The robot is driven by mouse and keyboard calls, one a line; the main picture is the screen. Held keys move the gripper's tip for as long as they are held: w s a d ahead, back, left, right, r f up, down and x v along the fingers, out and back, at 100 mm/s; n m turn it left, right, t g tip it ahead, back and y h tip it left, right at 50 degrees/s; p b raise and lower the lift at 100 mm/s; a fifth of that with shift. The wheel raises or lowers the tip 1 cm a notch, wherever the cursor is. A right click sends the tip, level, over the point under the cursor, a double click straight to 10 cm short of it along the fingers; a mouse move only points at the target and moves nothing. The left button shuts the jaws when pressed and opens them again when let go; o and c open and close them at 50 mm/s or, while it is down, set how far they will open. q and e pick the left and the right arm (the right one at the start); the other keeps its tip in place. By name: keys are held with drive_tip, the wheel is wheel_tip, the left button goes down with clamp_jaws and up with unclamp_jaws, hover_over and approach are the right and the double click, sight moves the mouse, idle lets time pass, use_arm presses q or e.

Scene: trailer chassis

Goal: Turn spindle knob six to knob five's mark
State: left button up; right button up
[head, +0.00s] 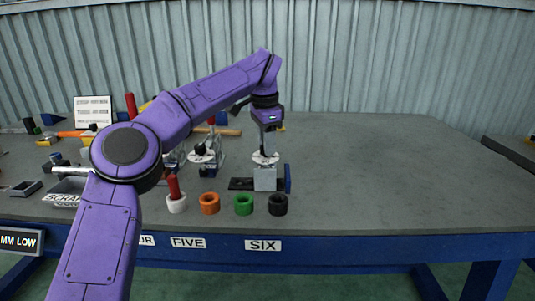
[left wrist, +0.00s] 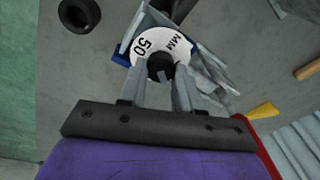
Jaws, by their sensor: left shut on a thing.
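Spindle knob six stands above the SIX label (head: 263,245). Its white dial (head: 266,158) tops a grey block (head: 265,178). My left gripper (head: 265,150) points straight down onto it. In the left wrist view, my left gripper (left wrist: 161,75) is shut on the black knob (left wrist: 160,67) at the centre of the white dial (left wrist: 147,42), which reads "50" and "MM". Knob five (head: 200,149) is black above a white dial (head: 203,157), to the left, behind the FIVE label (head: 188,243). Its mark is too small to read. My right gripper is out of view.
A white ring holding a red piece (head: 176,204), an orange ring (head: 209,203), a green ring (head: 243,204) and a black ring (head: 278,204) line the bench's front. A sign (head: 93,112) and loose parts stand left. The bench's right side (head: 400,170) is clear.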

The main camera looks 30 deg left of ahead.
use_arm(q)
drive_tip(key=n+b, duration=0.1)
drive_tip(key=n, duration=0.1)
drive_tip(key=n+b, duration=0.1)
drive_tip(key=b, duration=0.1)
drive_tip(key=shift+f+n, duration=0.4)
drive_tip(key=shift+r+n+b, duration=0.15)
drive_tip(key=shift+n+b, duration=0.8)
drive_tip(key=shift+n, duration=0.95)
drive_tip(key=o, duration=1)
drive_tip(key=shift+s+a+r, duration=0.1)
drive_tip(key=shift+o, duration=0.2)
wheel_tip(320, 180, up, 11)
drive_tip(key=p, duration=0.7)
drive_tip(key=shift+s+d+f+p, duration=0.2)
drive_tip(key=shift+s+d+p, duration=0.15)
drive_tip(key=shift+s, duration=0.1)
